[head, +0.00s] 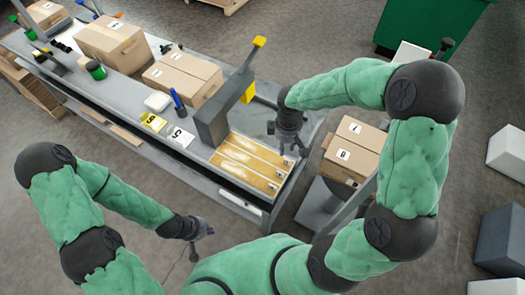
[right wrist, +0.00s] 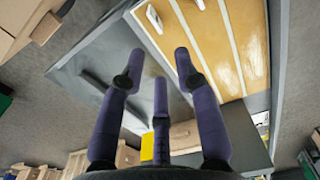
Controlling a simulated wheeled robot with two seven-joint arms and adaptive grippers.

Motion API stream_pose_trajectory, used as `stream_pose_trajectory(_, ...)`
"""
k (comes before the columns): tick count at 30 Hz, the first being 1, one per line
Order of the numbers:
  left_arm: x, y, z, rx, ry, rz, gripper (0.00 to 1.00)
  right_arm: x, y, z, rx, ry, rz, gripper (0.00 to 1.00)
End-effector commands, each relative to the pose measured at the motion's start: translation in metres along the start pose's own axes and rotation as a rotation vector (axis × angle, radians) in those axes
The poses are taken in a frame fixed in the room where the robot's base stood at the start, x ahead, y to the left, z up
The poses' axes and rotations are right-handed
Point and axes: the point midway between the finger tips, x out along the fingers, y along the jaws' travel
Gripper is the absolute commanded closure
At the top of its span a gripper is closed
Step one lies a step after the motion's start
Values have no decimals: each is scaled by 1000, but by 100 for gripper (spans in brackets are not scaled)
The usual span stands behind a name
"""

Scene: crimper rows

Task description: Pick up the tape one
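No thing in view can be told for certain as the tape one. A small green and black round item (head: 96,70) on the workbench may be a roll, but it is too small to tell. My right gripper (head: 287,148) is over the bench's right end, beside the yellow-brown wooden lanes (head: 245,165). In the right wrist view its three fingers (right wrist: 160,62) are spread with nothing between them; small pale pieces (right wrist: 154,18) lie at the lane ends beyond. My left gripper (head: 202,230) hangs empty in front of the bench; its finger opening is too small to judge.
The long grey workbench (head: 135,97) carries cardboard boxes (head: 182,77), a yellow card (head: 153,122), a white card (head: 180,138) and a blue-handled tool (head: 178,99). A grey upright machine (head: 212,124) stands beside the lanes. More boxes (head: 350,150) stand on a cart at right.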

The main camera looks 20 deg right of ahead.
Motion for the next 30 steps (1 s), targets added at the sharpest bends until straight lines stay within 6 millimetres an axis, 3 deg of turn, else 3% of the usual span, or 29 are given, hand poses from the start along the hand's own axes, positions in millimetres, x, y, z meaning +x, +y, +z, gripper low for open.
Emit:
stream_pose_trajectory(3,9,-3,-2,0,2,0,100,23,-1,1,0,-3,-2,68)
stream_pose_trajectory(11,15,-5,-2,0,2,0,100,39,-2,2,0,0,-1,68)
stream_pose_trajectory(21,36,-13,-3,0,2,0,100,83,-7,8,1,-2,-3,68)
stream_pose_trajectory(29,35,-12,-3,0,3,0,100,83,-6,7,2,0,-1,68)
stream_pose_trajectory(30,35,-12,-3,0,3,0,100,83,-6,7,1,0,-1,79)
